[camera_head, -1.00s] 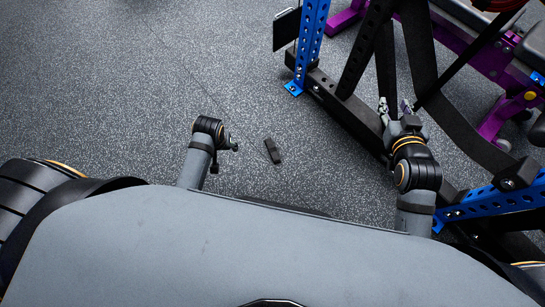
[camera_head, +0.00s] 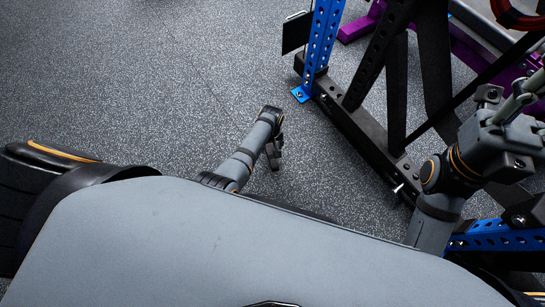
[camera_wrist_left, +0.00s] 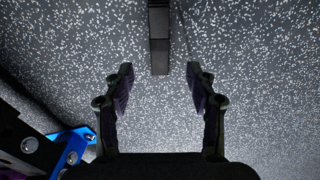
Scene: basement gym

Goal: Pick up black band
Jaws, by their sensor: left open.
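The black band is a short, straight dark strip (camera_wrist_left: 159,38) flat on the speckled floor, at the top middle of the left wrist view. My left gripper (camera_wrist_left: 159,80) is open and empty, with the strip's near end between and just beyond its fingertips. The strip lies roughly in line with the gap and touches neither finger. In the head view my left gripper (camera_head: 274,158) points down over the floor and hides most or all of the strip. My right gripper (camera_head: 520,105) is raised at the right edge, partly cut off; its jaw opening is unclear.
A rack with a blue upright (camera_head: 322,45) and a black floor beam (camera_head: 360,125) stands right of my left gripper. Wide black straps (camera_head: 397,90) hang from it. A blue foot (camera_wrist_left: 72,148) shows lower left in the wrist view. The floor (camera_head: 150,80) at left is clear.

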